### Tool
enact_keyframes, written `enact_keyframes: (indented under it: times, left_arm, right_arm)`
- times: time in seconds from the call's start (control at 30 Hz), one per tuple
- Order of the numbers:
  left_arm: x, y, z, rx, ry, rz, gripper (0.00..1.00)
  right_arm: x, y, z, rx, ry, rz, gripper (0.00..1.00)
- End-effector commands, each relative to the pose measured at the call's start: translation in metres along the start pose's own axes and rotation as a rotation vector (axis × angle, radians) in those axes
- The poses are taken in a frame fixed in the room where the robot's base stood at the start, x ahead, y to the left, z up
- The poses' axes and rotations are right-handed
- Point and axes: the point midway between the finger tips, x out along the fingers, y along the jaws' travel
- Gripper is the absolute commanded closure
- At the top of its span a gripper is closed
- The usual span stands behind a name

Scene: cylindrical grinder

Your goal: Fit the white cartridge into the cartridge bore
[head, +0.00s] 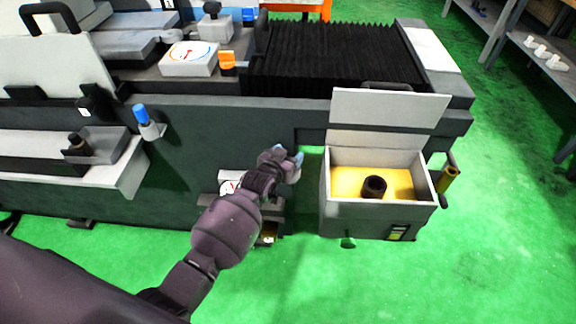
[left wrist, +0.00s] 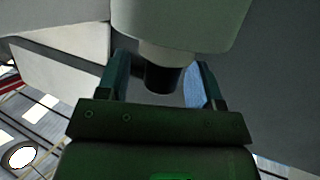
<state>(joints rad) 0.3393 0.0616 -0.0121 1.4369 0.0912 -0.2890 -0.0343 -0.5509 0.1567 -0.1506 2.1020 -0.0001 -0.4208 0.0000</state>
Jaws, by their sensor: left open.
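My left gripper (head: 287,156) is beside the front of the machine, left of the open box. In the left wrist view the gripper (left wrist: 160,84) is open. A pale cylindrical part (left wrist: 180,22), which looks like the white cartridge, has a narrower collar and a dark end between the two fingers. I cannot tell whether a finger touches it. In the head view a pale part (head: 292,173) shows just beside the fingers, mostly hidden by the gripper. A black hollow cylinder (head: 374,187) stands on the box's yellow floor; I cannot tell whether it is the cartridge bore. My right gripper is not in view.
The open grey box (head: 328,190) has a raised white lid (head: 388,107). A brass-coloured cylinder (head: 448,178) is at its right side. A shelf with a dial (head: 231,186) is behind my left forearm. The green floor (head: 500,250) at right is clear.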

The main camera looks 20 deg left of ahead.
Motion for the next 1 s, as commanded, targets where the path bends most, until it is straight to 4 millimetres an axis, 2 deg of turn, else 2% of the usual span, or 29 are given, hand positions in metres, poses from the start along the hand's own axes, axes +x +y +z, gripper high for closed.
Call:
enact_keyframes:
  times: [0.2,0.47,0.8,0.83,1.0]
  left_arm:
    - [0.016,-0.001,0.001,0.000,-0.001,-0.001,0.39]
    - [0.016,-0.001,0.000,0.000,0.000,-0.001,0.41]
    - [0.016,-0.001,0.000,0.000,0.000,-0.001,0.93]
    - [0.016,-0.001,0.000,0.000,0.001,0.000,0.96]
    - [0.016,-0.001,0.000,0.000,0.001,-0.001,0.96]
  right_arm:
    - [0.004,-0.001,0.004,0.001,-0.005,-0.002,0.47]
    - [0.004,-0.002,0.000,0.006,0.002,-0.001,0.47]
    - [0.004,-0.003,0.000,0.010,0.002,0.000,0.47]
    - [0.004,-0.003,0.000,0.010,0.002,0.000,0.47]
    - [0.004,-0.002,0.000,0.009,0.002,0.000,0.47]
